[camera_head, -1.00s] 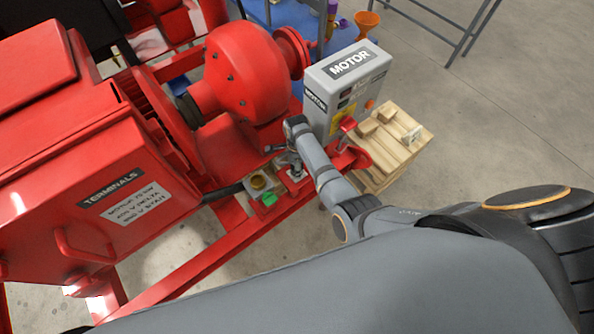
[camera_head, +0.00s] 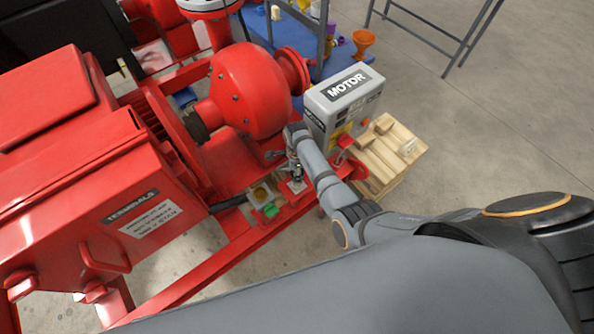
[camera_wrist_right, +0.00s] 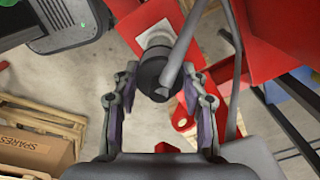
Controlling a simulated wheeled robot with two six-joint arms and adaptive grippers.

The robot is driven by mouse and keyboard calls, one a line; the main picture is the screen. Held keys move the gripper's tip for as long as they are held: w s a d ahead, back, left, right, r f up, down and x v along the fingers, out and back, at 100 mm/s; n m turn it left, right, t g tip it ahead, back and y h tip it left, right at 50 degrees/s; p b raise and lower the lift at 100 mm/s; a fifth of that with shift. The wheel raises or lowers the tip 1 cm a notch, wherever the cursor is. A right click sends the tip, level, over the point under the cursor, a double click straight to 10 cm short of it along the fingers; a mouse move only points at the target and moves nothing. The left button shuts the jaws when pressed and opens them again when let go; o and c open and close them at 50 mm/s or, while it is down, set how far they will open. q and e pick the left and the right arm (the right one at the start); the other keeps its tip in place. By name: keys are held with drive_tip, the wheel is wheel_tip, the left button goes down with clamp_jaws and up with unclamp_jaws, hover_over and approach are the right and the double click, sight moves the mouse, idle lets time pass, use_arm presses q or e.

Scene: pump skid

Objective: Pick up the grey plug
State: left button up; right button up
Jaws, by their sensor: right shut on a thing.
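The grey plug (camera_wrist_right: 158,66) shows in the right wrist view as a short dark-grey round body with a grey cable-like length running up from it. My right gripper (camera_wrist_right: 158,84) is shut on it, with a finger on each side. A pale grey fitting lies just beyond the plug, over a light plate (camera_wrist_right: 146,20); I cannot tell whether the plug still touches it. In the head view my right gripper (camera_head: 296,172) points down at the skid beside the motor box, and the plug is mostly hidden there. My left gripper is not in view.
The red pump (camera_head: 248,88) stands close behind the gripper, and the grey motor box (camera_head: 338,112) is close to its right. A yellow-centred socket (camera_head: 260,194) and a green piece (camera_head: 271,210) sit just left.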

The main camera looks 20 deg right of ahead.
wheel_tip(320, 180, up, 11)
drive_tip(key=p, duration=0.9)
drive_tip(key=shift+r+b, duration=0.15)
drive_tip(key=shift+b, duration=0.3)
drive_tip(key=shift+r, duration=0.7)
